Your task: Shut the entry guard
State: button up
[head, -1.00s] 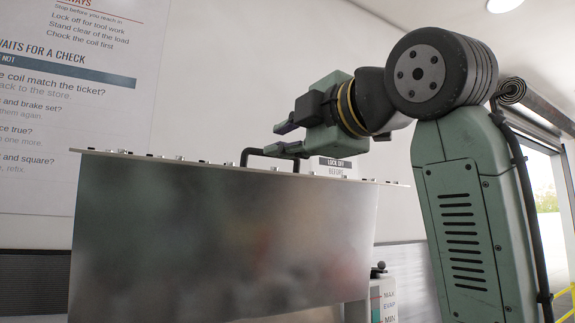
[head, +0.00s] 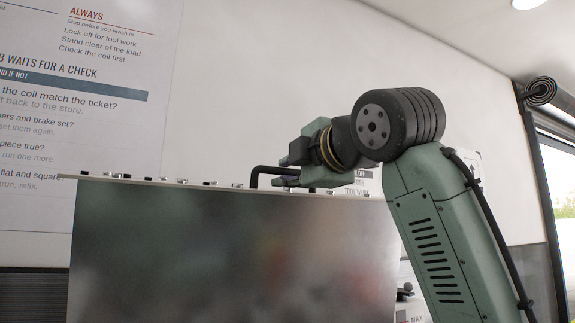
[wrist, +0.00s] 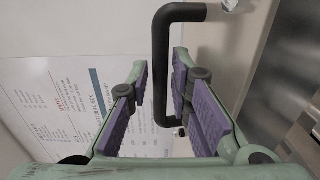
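A wide grey metal panel (head: 225,255), apparently the entry guard, fills the lower middle of the head view. A thin lip with small fasteners runs along its top edge. A black bar handle (head: 258,174) rises from that edge, and its right part is hidden by my gripper (head: 285,171). In the wrist view the handle (wrist: 161,65) passes between the purple finger pads of my gripper (wrist: 160,80). The fingers are apart, with gaps visible beside the bar, so they are around it and not closed on it.
A wall poster (head: 85,110) hangs behind the panel at left. A smaller notice (head: 362,181) is partly hidden behind my arm. A doorway (head: 560,185) opens at the far right. The wall above the panel is clear.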

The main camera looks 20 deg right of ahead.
jog(key=shift+w, duration=0.5)
jog(key=shift+a, duration=0.1)
grip_shut()
dwell(0.3)
